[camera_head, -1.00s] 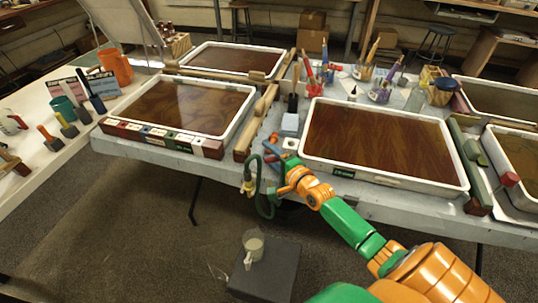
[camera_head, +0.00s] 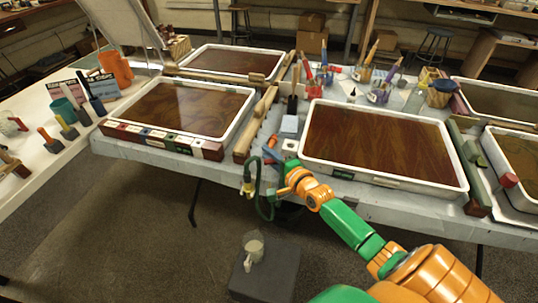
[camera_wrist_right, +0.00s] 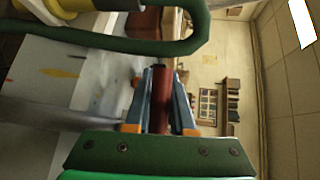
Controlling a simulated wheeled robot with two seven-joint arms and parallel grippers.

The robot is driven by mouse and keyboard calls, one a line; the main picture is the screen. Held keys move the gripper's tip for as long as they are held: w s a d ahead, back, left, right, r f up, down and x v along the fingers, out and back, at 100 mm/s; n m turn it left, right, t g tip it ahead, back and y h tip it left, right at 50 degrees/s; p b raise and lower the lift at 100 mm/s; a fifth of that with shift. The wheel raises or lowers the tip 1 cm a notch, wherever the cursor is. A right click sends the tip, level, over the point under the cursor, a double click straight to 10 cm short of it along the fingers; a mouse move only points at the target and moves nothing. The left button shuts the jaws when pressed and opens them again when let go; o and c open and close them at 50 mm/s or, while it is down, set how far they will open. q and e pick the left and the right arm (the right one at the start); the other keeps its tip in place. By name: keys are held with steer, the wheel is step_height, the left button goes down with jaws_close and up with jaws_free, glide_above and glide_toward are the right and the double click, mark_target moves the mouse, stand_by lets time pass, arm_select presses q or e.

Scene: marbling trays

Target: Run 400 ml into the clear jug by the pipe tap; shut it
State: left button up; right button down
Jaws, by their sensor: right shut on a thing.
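The clear jug (camera_head: 253,247) stands upright on a dark block on the floor; its contents look pale, but I cannot read a level. The yellow tap end (camera_head: 249,188) with its green hose hangs at the table's front edge, above the jug. I cannot make out a stream between them. My right gripper (camera_head: 274,152) is at the table edge, just right of the hose. In the right wrist view its blue fingers (camera_wrist_right: 162,100) are shut on a dark red handle (camera_wrist_right: 161,92), likely the tap lever. My left gripper is out of view.
A marbling tray (camera_head: 385,182) lies right of my gripper and another (camera_head: 236,135) lies to the left. A white block (camera_head: 290,147) sits close beside my gripper. The green hose (camera_wrist_right: 110,40) crosses close in front of the wrist camera. The floor around the dark block (camera_head: 265,278) is clear.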

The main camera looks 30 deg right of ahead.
stand_by(0.9)
steer(key=m+h+p, duration=0.2)
steer(key=h+p, duration=0.1)
steer(key=d+m+h+p, duration=0.1)
steer(key=p, duration=0.1)
steer(key=shift+w+r+g, duration=0.3)
steer(key=shift+w+r, duration=0.05)
steer(key=shift+r, duration=0.05)
steer(key=shift+w+d+f+m+h+p, duration=0.1)
steer(key=shift+d+m+h+p, duration=0.1)
steer(key=shift+m+h, duration=0.2)
steer(key=shift+d+m+h+p, duration=0.1)
steer(key=shift+m+h+p, duration=0.15)
steer(key=shift+h, duration=0.25)
steer(key=shift+d+f+m+g+h, duration=0.25)
steer(key=shift+d+m+g+h, duration=0.1)
steer(key=shift+m+g+h, duration=0.45)
steer(key=c, duration=0.8)
jaws_free()
steer(key=shift+o, duration=0.2)
steer(key=p+v, duration=0.4)
steer(key=v, duration=0.3)
